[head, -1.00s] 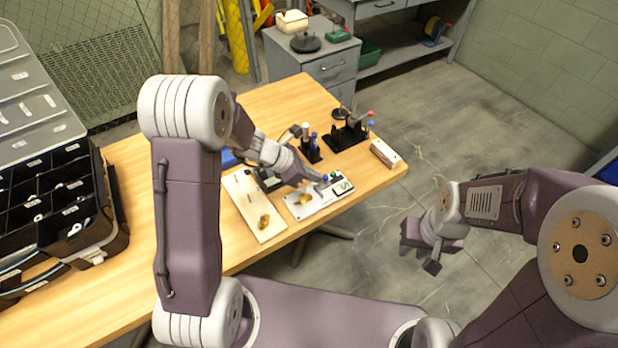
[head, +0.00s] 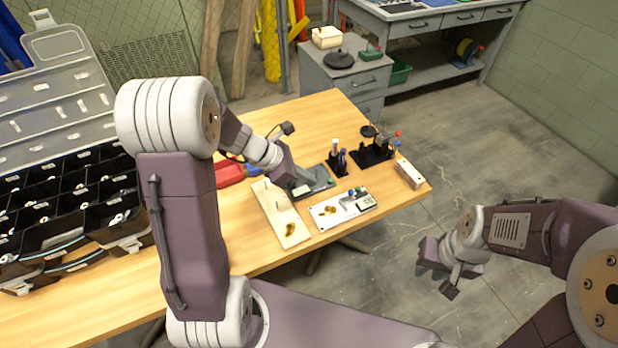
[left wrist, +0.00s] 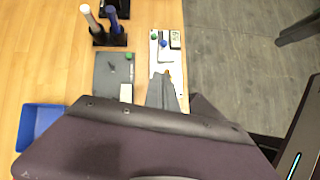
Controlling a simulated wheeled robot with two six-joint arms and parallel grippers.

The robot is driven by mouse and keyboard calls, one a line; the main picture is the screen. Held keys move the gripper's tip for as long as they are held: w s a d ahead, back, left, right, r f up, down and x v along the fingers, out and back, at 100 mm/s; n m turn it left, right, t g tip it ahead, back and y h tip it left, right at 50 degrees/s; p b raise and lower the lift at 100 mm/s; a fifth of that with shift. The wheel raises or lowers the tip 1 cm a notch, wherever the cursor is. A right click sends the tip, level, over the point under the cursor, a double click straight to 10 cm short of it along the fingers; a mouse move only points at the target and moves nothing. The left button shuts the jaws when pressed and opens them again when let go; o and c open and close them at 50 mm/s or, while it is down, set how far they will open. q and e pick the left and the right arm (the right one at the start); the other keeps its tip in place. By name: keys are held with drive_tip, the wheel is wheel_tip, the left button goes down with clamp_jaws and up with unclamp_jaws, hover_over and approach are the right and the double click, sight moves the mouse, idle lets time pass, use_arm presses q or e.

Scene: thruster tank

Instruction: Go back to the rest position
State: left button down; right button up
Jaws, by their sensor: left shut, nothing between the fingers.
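My left gripper (head: 302,184) is shut and empty, over the worktable beside a dark grey plate (head: 321,181). In the left wrist view its fingers (left wrist: 164,88) point at the near edge of a white board with a small display (head: 345,209); the gap in height cannot be told. This board also shows in the left wrist view (left wrist: 167,52). My right gripper (head: 449,272) hangs over the floor, right of the table and clear of it. Its finger gap is not clear.
The wooden table (head: 245,208) holds a pale board (head: 279,215), tool holders (head: 371,155), a white block (head: 409,174) and an open black organizer case (head: 60,230). A blue bin (left wrist: 38,124) shows in the left wrist view. A grey cabinet (head: 345,75) stands behind. Floor at right is open.

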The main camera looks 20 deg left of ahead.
use_arm(q)
drive_tip(key=s+d+r+m+g+y+p, duration=0.1)
drive_tip(key=s+d+r+m+g+p, duration=0.25)
drive_tip(key=s+d+m, duration=0.35)
drive_tip(key=s+a+f+m+y, duration=0.3)
drive_tip(key=s+a+m+y, duration=0.2)
drive_tip(key=m, duration=1.2)
drive_tip(key=s+a, duration=0.3)
drive_tip(key=a, duration=0.1)
drive_tip(key=shift+a+y, duration=0.25)
drive_tip(key=shift+y, duration=0.05)
drive_tip(key=shift+s+r+t, duration=0.1)
drive_tip(key=shift+s+t, duration=0.05)
drive_tip(key=shift+t, duration=0.1)
drive_tip(key=shift+a, duration=0.1)
